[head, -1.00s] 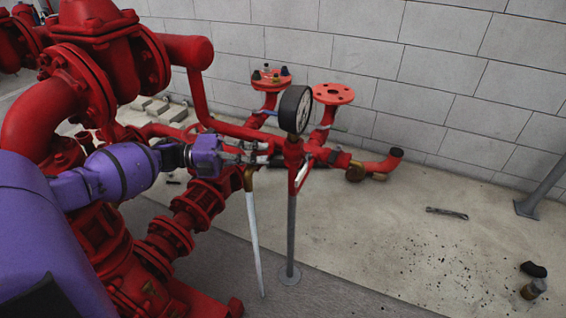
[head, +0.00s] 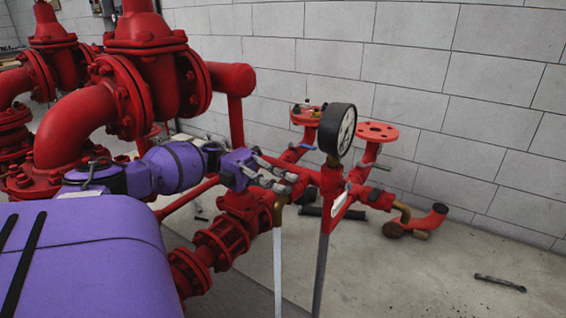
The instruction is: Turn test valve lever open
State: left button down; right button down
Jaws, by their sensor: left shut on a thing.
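My left gripper (head: 291,178) is at the red test pipework, just left of the gauge stand, with its arm coming in from the left. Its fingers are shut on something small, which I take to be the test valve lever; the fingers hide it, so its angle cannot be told. A brass fitting (head: 279,210) shows just below the fingers. The round pressure gauge (head: 338,129) stands upright to the right of the gripper, apart from it. My right gripper is not in view.
Large red pump pipes and flanges (head: 150,70) fill the left. A red elbow pipe (head: 430,222) and a loose tool (head: 500,283) lie right on open floor, before a block wall.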

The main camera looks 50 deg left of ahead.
pick_arm(q)
jog(key=shift+f, duration=0.1)
jog(key=c, duration=1.9)
grip_release()
jog(key=shift+a, duration=0.1)
jog(key=shift+v, duration=3.65)
jog(key=shift+s, duration=0.1)
